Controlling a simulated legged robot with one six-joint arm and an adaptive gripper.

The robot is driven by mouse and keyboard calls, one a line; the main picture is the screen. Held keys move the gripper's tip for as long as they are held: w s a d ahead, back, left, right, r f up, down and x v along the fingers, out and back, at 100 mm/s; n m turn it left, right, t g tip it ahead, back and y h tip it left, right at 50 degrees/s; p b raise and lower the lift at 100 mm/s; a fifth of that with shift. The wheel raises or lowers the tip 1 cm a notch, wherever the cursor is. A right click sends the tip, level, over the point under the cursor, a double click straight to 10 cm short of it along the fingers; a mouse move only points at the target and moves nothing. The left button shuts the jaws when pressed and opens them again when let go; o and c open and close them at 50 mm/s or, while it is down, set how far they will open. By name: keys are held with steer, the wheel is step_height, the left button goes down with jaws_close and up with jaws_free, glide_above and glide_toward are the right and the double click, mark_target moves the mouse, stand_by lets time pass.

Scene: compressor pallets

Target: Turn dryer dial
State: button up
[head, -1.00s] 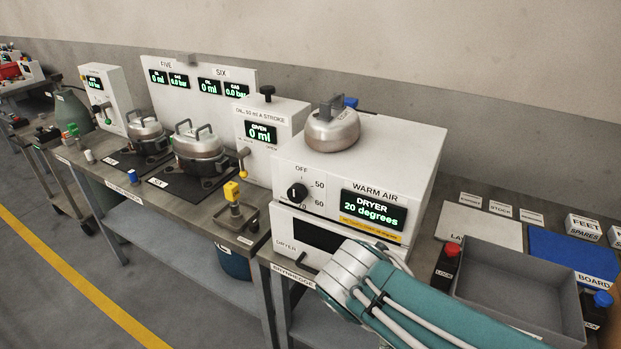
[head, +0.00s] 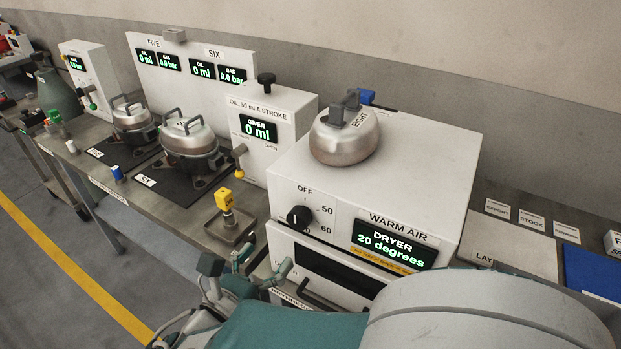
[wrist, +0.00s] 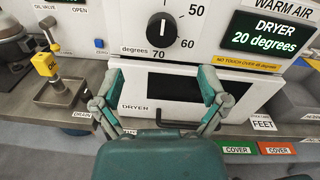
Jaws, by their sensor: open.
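The dryer is a white box (head: 400,150) with a black round dial (head: 299,216) on its front, marked OFF, 50, 60 and 70. The dial also shows at the top of the wrist view (wrist: 161,30), with its white line pointing up. The display (head: 393,245) reads 20 degrees. My gripper (head: 247,263) is in front of the dryer, below and left of the dial in the head view. In the wrist view my gripper (wrist: 165,80) has its fingers spread wide and empty, below the dial, over the dryer's lower drawer. It appears apart from the dial.
A metal pot marked EIGHT (head: 345,138) sits on top of the dryer. The drawer handle (wrist: 175,124) sticks out below the dial. Open floor lies at the lower left.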

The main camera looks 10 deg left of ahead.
mark_target(295, 222)
steer(key=x, duration=0.9)
steer(key=shift+w+d, duration=0.2)
steer(key=shift+w, duration=0.15)
steer(key=c, duration=1.1)
